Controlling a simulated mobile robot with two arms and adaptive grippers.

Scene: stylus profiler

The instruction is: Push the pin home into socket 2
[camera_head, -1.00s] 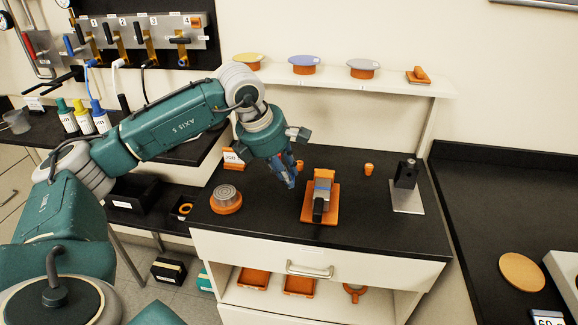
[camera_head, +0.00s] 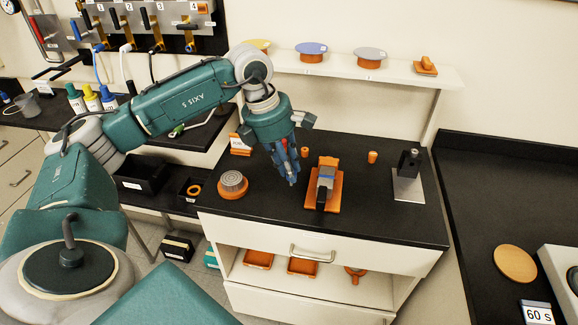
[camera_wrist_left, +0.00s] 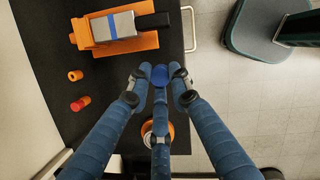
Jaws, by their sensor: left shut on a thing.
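My left gripper (camera_head: 291,180) hangs over the black bench top, between the round grey disc and the orange holder. Two small orange cylinders stand on the bench (camera_head: 372,157) (camera_head: 305,152); in the left wrist view one has a hollow top (camera_wrist_left: 75,75) and the other a red top (camera_wrist_left: 80,104). No socket marked 2 can be made out on the bench. My right gripper is out of view.
An orange holder (camera_head: 334,205) with a grey, blue-banded device stands right of the gripper. A grey disc on an orange base (camera_head: 233,184) stands left. A black post on a metal plate (camera_head: 408,190) stands at the right. A shelf (camera_head: 400,79) runs behind.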

